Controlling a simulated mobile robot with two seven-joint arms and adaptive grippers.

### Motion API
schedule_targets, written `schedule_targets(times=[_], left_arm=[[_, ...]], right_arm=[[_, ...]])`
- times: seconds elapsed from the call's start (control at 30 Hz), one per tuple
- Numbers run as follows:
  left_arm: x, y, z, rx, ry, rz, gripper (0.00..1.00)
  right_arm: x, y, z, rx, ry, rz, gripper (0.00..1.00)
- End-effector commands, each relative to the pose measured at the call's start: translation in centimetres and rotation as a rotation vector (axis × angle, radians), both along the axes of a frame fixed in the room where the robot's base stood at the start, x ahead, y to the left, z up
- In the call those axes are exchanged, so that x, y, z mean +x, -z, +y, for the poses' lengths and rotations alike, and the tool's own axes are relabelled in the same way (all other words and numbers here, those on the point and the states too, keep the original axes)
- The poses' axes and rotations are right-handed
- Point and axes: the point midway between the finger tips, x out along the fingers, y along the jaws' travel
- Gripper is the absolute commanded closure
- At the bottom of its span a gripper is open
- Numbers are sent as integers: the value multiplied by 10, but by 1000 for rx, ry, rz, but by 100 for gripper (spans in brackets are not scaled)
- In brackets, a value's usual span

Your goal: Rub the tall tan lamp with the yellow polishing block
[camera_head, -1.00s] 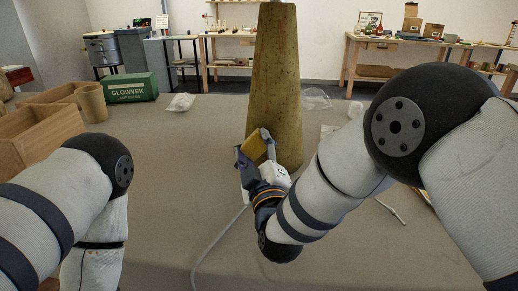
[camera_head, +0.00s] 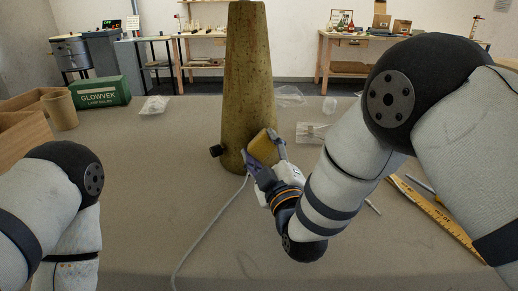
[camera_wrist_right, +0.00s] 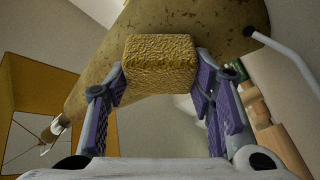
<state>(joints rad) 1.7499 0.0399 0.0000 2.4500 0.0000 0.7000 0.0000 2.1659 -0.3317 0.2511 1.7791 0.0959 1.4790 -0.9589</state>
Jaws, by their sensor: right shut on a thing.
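The tall tan lamp (camera_head: 248,75) stands upright on the table, a tapered column with dark speckles. A black knob (camera_head: 217,151) sticks out low on its left side, and a pale cord runs from its base toward the front. My right gripper (camera_head: 266,155) is shut on the yellow polishing block (camera_head: 262,143), at the lower right of the lamp. In the right wrist view the block (camera_wrist_right: 160,62) sits between the purple-padded fingers, with the lamp (camera_wrist_right: 215,30) right behind it. I cannot tell whether block and lamp touch. My left arm shows at left; its gripper is out of view.
A green box (camera_head: 102,92), a tan cylinder (camera_head: 60,110) and a wooden crate (camera_head: 22,140) stand at the left. Clear plastic bags (camera_head: 154,105) lie toward the back. A yellow ruler (camera_head: 435,217) lies at the right. The table's front middle is clear apart from the cord.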

Motion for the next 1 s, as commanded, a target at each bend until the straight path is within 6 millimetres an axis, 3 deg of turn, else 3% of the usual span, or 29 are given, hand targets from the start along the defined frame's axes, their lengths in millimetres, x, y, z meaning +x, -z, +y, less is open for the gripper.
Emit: schedule_targets(times=[0.43,0.83,1.0], left_arm=[[0,0,0,0,0,0,57],[0,0,0,0,0,0,57],[0,0,0,0,0,0,57]], right_arm=[[-52,-6,1,0,-1,2,73],[-61,-7,1,0,-1,1,73],[-80,-10,1,-1,-2,1,73]])
